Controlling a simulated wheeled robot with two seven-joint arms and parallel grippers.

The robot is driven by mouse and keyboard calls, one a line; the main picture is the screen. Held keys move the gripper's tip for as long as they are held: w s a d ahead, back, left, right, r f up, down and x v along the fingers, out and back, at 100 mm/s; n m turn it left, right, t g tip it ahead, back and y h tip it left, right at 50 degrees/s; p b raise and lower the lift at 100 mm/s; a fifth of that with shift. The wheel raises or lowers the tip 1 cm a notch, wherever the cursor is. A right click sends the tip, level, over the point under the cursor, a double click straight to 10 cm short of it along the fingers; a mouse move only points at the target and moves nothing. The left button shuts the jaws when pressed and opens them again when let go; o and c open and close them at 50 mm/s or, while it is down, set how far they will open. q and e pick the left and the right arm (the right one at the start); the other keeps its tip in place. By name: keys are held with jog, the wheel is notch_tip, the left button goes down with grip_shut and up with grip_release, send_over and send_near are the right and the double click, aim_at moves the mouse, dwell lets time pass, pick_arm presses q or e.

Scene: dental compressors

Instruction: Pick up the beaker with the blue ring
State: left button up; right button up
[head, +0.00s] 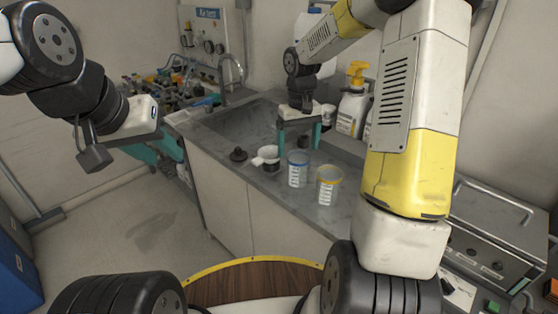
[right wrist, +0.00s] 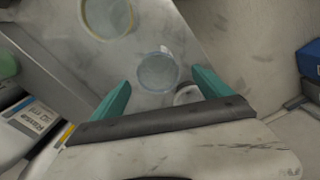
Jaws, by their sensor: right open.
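The beaker with the blue ring (head: 298,172) stands upright on the grey counter. A similar beaker with a yellow ring (head: 328,190) stands just right of it, nearer to me. My right gripper (head: 298,137) is open and empty, pointing down just behind and above the blue-ringed beaker. In the right wrist view, the blue-ringed beaker (right wrist: 158,73) shows just beyond the gap between the teal fingers of the right gripper (right wrist: 161,88). The yellow-ringed beaker (right wrist: 106,16) is at the top there. My left gripper (head: 125,145) is at the left, away from the counter; its jaw opening is unclear.
A white cup (head: 266,155) and a black knob-like item (head: 238,154) stand left of the beakers. Behind are a sink (head: 228,128), a tap (head: 232,72) and a yellow-pump bottle (head: 353,105). A metal appliance (head: 492,230) is at the right. Counter in front of the beakers is clear.

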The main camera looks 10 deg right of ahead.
aim_at(298, 164)
notch_tip(298, 164, down, 8)
jog(key=shift+w+d+r, duration=0.1)
jog(key=shift+d, duration=0.05)
dwell(0.3)
jog(key=shift+c, duration=0.5)
jog(key=c, duration=1.3)
jog(key=shift+r, duration=0.15)
